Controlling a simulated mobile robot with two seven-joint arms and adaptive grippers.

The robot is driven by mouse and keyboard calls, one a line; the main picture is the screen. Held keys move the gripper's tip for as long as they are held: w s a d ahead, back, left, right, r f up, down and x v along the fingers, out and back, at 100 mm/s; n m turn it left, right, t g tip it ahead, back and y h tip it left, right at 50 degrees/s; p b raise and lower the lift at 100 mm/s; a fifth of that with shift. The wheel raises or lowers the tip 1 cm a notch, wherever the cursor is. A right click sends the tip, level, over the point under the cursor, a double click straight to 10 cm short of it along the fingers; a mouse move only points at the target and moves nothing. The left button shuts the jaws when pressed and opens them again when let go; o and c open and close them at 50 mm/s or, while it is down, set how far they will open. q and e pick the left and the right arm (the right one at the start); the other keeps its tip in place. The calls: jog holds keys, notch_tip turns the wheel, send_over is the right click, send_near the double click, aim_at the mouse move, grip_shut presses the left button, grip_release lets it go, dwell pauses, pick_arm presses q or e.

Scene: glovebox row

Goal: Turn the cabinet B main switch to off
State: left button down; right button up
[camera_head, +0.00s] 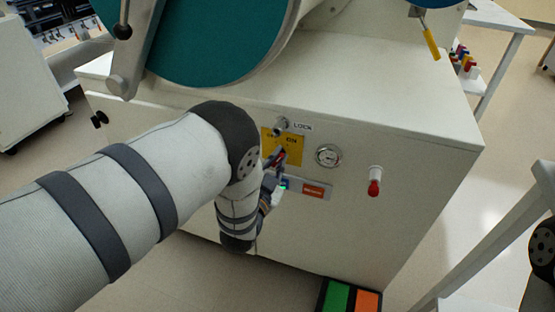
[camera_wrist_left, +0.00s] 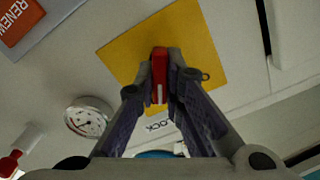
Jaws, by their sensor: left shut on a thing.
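The main switch is a red handle (camera_wrist_left: 159,70) with a white line, on a yellow plate (camera_wrist_left: 210,48) on the cabinet front. In the head view the yellow plate (camera_head: 267,141) shows beside my arm, with a little red at the fingers. My left gripper (camera_head: 277,160) is at the plate, shut on the red handle. In the left wrist view the fingertips (camera_wrist_left: 160,82) close around its sides. The handle stands upright in that picture, tilted against the plate's edges. The plate's lettering is mostly hidden. My right gripper is out of view.
On the cabinet front (camera_head: 420,190) are a LOCK label (camera_head: 303,127), a round gauge (camera_head: 328,155), a red-tipped valve (camera_head: 374,182) and an orange RENEW label (camera_head: 314,190). A teal round door (camera_head: 215,45) is above. Green and orange bins (camera_head: 338,297) stand below.

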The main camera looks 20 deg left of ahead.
pick_arm(q)
jog(key=n, duration=0.2)
jog(key=shift+a+n, duration=0.15)
jog(key=shift+n, duration=0.25)
jog(key=shift+n+p, duration=0.4)
jog(key=shift+n, duration=1)
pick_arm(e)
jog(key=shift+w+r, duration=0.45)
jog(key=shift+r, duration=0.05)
pick_arm(q)
jog(key=c, duration=1.7)
grip_release()
jog(key=shift+s, duration=0.1)
jog(key=s, duration=1.2)
jog(key=shift+a, duration=0.2)
